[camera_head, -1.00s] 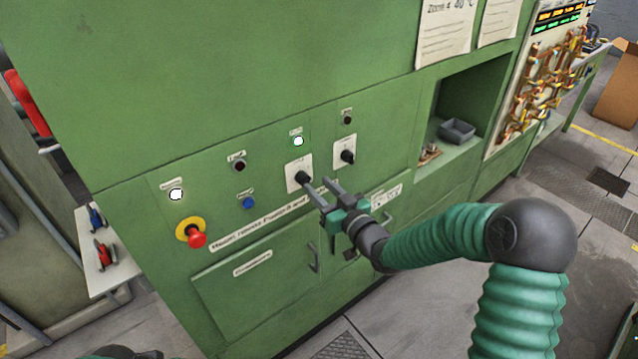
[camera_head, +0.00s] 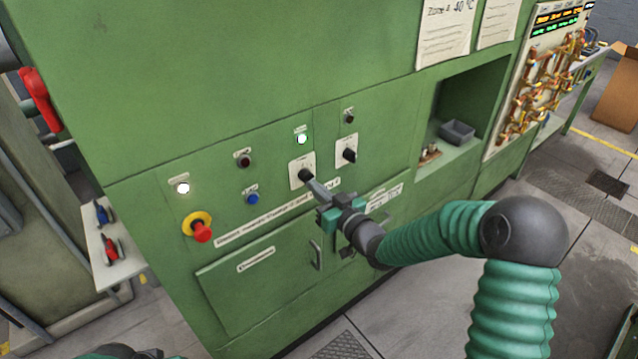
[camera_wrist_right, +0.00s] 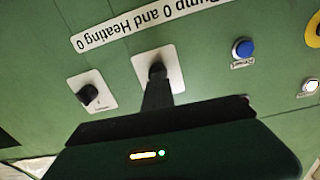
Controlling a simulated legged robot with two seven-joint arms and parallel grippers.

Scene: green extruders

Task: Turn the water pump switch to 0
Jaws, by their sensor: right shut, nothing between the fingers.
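The other switch (camera_wrist_right: 88,95) is clear. My left gripper is not in view.
A red emergency button (camera_head: 202,233) on a yellow base and a blue button (camera_head: 252,198) are on the panel's left. A label strip (camera_wrist_right: 160,22) partly reads "Pump 0 and Heating 0". A drawer handle (camera_head: 316,256) sticks out below. An open recess (camera_head: 470,105) lies right.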

